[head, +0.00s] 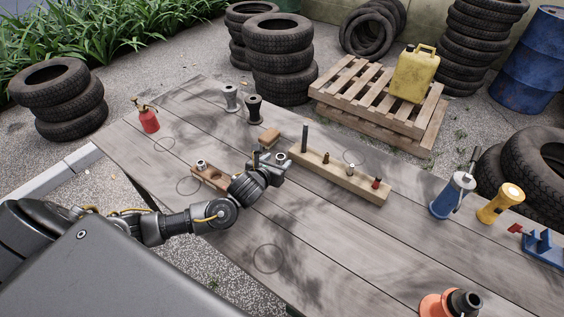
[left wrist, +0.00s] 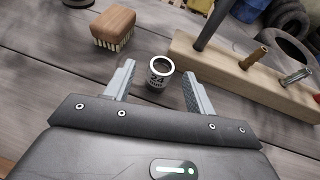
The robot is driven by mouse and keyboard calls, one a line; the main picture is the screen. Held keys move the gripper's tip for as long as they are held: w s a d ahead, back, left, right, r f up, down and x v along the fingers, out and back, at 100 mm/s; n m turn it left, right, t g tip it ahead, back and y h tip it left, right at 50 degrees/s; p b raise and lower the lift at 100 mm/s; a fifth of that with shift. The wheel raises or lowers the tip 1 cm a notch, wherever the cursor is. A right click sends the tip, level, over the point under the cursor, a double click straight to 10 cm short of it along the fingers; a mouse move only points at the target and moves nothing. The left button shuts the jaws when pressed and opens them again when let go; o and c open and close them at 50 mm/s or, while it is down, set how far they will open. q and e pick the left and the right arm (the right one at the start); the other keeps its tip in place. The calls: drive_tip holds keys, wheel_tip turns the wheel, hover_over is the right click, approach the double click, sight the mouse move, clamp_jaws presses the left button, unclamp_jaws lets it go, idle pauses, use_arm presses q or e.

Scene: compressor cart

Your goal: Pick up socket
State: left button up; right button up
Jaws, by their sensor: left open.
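A short silver socket (left wrist: 160,72) with dark size markings stands upright on the table in the left wrist view, its round open top facing up. My left gripper (left wrist: 158,82) is open, with one finger on each side of the socket and a visible gap to the fingers. In the head view the left gripper (head: 273,158) is low over the middle of the table, and the socket is mostly hidden among its fingers. My right gripper is not in view.
A wooden block with upright pegs (head: 340,178) lies just right of the gripper. A brush (head: 269,135) lies behind it. Another wooden block (head: 210,178) with a silver piece sits left, partly behind my arm. The front middle of the table is clear.

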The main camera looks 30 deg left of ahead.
sight(278, 160)
use_arm(q)
drive_tip(key=x, duration=0.3)
drive_tip(key=shift+w+f, duration=0.1)
drive_tip(key=shift+f, duration=0.05)
drive_tip(key=shift+c, duration=0.3)
drive_tip(key=c, duration=1.1)
clamp_jaws()
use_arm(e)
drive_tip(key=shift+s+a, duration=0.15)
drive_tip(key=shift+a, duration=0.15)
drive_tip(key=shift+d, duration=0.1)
